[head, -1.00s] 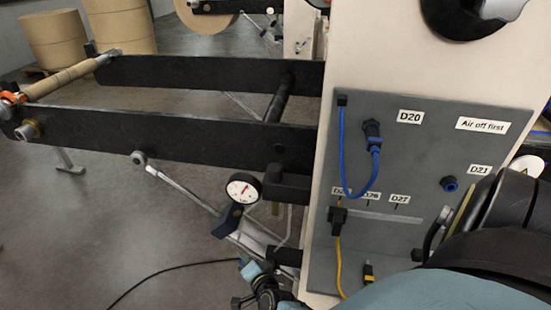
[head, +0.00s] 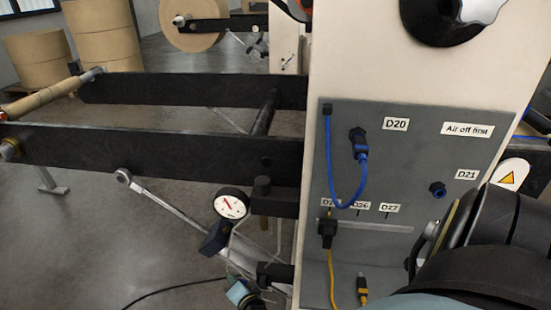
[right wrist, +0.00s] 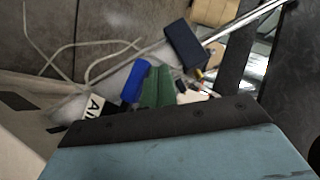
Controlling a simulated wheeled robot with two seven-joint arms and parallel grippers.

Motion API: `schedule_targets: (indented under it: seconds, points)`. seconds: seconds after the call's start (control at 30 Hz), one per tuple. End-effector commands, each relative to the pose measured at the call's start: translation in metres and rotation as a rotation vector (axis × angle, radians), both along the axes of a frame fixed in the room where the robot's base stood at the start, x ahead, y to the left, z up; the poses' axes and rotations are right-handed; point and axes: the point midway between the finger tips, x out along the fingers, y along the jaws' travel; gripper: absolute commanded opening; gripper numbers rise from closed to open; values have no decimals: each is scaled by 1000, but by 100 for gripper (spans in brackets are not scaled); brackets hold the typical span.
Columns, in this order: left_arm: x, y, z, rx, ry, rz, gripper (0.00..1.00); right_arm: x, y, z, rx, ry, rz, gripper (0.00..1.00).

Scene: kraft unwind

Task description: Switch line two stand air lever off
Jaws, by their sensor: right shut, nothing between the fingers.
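A dark blue lever (head: 215,238) sits just below a round white pressure gauge (head: 231,204), left of the grey panel. A dark blue block (right wrist: 185,45), probably the same lever, shows in the right wrist view. My right gripper (head: 240,292) is low in the head view, just below the lever. It appears apart from the lever, though contact is hard to judge. It is shut and empty; it also shows in the right wrist view (right wrist: 150,85). A partly covered white label (right wrist: 95,107) starts with "AI". My left gripper is not in view.
The grey panel (head: 400,140) carries a blue cable (head: 332,180), a yellow cable (head: 333,275) and an "Air off first" label (head: 467,130). Black stand arms (head: 150,152) extend left above the lever. Brown rolls (head: 105,40) stand at the back. The floor at lower left is mostly clear.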

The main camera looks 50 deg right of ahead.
Motion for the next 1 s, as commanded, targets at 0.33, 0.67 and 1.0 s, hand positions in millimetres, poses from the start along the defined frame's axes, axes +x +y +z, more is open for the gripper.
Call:
schedule_targets:
  seconds: [0.33,0.67,1.0]
  points:
    - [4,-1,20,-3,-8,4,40,0,1,20,0,-1,1,0]
    - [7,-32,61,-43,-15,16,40,-14,22,69,7,0,2,0]
    - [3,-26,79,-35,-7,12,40,-38,54,106,1,0,4,0]
